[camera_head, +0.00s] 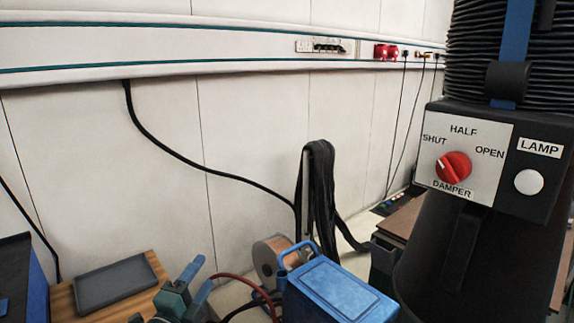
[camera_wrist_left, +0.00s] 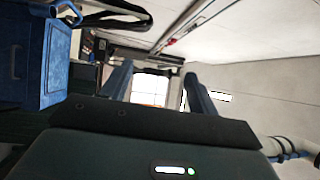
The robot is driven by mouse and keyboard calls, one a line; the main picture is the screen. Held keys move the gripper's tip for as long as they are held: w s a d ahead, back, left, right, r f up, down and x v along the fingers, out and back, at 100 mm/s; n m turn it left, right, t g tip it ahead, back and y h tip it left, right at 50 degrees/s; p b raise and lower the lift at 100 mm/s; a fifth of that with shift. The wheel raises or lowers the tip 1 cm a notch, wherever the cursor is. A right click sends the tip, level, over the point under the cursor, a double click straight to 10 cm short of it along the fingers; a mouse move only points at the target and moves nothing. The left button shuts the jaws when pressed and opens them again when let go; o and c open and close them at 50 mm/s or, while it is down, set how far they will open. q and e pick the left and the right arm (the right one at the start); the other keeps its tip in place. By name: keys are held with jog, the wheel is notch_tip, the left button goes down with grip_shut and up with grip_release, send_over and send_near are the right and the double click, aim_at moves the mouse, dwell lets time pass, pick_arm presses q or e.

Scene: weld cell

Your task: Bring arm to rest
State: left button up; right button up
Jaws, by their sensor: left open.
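My left gripper (camera_head: 200,275) is low in the head view, left of the blue box, with its two blue fingers apart. In the left wrist view the open fingers (camera_wrist_left: 158,82) stand on either side of an empty gap, with a bright pale patch beyond. Nothing is held. My right gripper is in neither view. The black extraction hood (camera_head: 480,250) at the right carries a panel with a red damper knob (camera_head: 453,168) and a white lamp button (camera_head: 528,182). The knob's pale mark appears to point up-left, toward SHUT.
A blue box (camera_head: 335,295) with a handle stands right of my left gripper; it also shows in the left wrist view (camera_wrist_left: 62,70). Behind it are a wire spool (camera_head: 268,262) and hanging black cables (camera_head: 318,195). A grey tray (camera_head: 115,283) lies on a wooden top (camera_head: 155,265).

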pick_arm(q)
jog(key=s+a+f+n+g+y, duration=0.6)
jog(key=s+f+n+y, duration=0.3)
jog(key=s+n, duration=0.45)
jog(key=s+d+f+n+g+h, duration=0.25)
jog(key=s+g, duration=0.25)
jog(key=s, duration=0.5)
jog(key=s+d+f+n+g+h, duration=0.1)
jog(key=s+f+n+g, duration=0.25)
jog(key=s, duration=0.55)
jog(key=w+d+f+m+t+h+p, duration=0.1)
jog(key=w+d+f+t+h, duration=0.2)
jog(key=w+d+f+t, duration=0.1)
jog(key=shift+w+d+f+t, duration=0.25)
jog(key=shift+w+d+t, duration=0.6)
jog(key=shift+d+t, duration=0.35)
jog(key=shift+m, duration=0.25)
jog(key=shift+c, duration=0.2)
